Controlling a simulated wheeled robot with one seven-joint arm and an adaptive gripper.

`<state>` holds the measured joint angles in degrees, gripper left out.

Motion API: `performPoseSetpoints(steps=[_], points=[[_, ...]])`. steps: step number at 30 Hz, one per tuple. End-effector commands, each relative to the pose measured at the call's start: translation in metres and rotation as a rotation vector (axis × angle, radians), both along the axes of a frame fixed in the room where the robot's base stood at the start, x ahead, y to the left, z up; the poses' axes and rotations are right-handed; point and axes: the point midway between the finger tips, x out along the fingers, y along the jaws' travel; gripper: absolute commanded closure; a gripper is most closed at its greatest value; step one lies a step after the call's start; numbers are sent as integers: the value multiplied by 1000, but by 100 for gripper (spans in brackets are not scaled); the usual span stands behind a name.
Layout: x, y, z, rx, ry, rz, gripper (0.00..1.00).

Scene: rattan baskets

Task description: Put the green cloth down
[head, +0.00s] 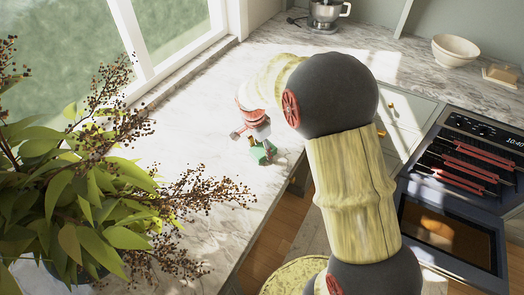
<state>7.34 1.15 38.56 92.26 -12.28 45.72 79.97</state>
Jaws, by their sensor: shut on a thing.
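The green cloth (262,152) is a small crumpled green piece at the marble counter, near its front edge. My gripper (256,140) is right above the cloth and shut on it. The cloth is at or just above the counter top; I cannot tell if it touches. The gripper's body and wrist hide part of the cloth.
The marble counter (195,140) is clear to the left of the gripper. A leafy plant (80,200) with berry twigs stands at left. An oven (450,215) is at right.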

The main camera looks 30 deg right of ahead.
Motion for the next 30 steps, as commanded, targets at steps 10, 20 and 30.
performPoseSetpoints(steps=[10,20,30], points=[[0,0,-3,0,-1,0,73],[-2,0,-11,1,4,-1,46],[-3,1,-12,2,7,0,34]])
